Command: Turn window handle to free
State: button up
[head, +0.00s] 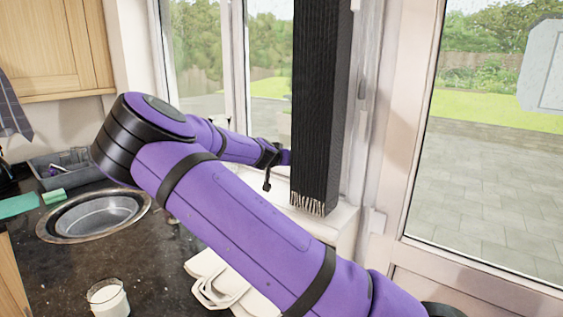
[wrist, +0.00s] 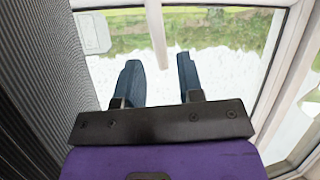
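No window handle can be made out clearly in either view. In the wrist view my gripper (wrist: 158,62) has its two dark blue fingers apart, with nothing between them. They point towards the window (wrist: 215,45), with a pale upright frame bar (wrist: 157,30) beyond the fingertips. In the head view my purple arm crosses the worktop, and its far end goes behind a dark hanging blind or curtain (head: 318,110), which hides my gripper there. The window (head: 205,60) shows behind the arm, with white frames.
The dark ribbed hanging (wrist: 40,80) is close on the left in the wrist view. A sink (head: 95,215), a white-filled glass (head: 108,298), a grey rack (head: 65,165) and a cream object (head: 215,280) are on the dark worktop (head: 60,265). A glazed door (head: 480,170) is right.

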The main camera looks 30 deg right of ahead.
jog(key=shift+w, duration=0.15)
jog(key=c, duration=0.4)
jog(key=shift+w+a+f+n+g, duration=0.15)
jog(key=shift+w+f+n+g, duration=0.15)
jog(key=shift+n, duration=0.1)
grip_shut()
jog(key=w+a+f+n+g+h, duration=0.3)
jog(key=w+a+n+g+h, duration=0.5)
jog(key=w+a+n+g, duration=0.15)
jog(key=s+d+r, duration=0.1)
jog(key=s+d, duration=0.3)
jog(key=d, duration=0.8)
jog(key=shift+s+d+r+m, duration=0.2)
jog(key=shift+s+d+m, duration=0.1)
jog(key=shift+s+m, duration=0.05)
